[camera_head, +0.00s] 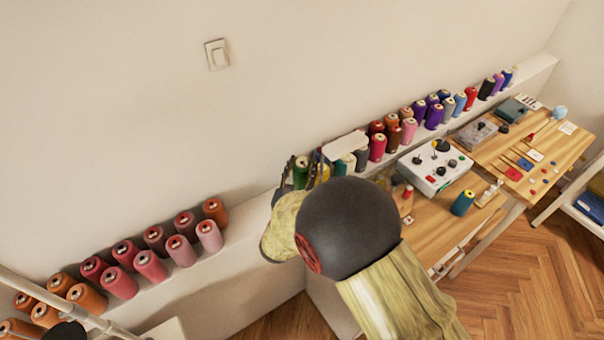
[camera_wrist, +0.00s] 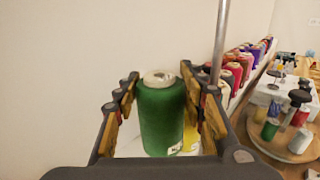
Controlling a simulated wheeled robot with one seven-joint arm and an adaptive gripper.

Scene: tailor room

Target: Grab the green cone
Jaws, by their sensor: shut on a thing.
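The green cone (camera_wrist: 162,118) stands upright between the two fingers of my gripper (camera_wrist: 159,82) in the wrist view. My gripper is shut on it, with one finger along each side. In the head view the green cone (camera_head: 301,172) shows only in part, beside my gripper (camera_head: 303,166) at the white ledge along the wall. My arm hides much of the area there. The cone's base is partly hidden, so I cannot tell whether it touches the ledge.
A yellow cone (camera_wrist: 190,140) is close behind the green one. Pink and brown cones (camera_head: 150,266) line the ledge at left, and several coloured cones continue at right. A thin metal pole (camera_wrist: 220,40) rises beside my gripper. Wooden tables (camera_head: 430,215) with sewing items stand at right.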

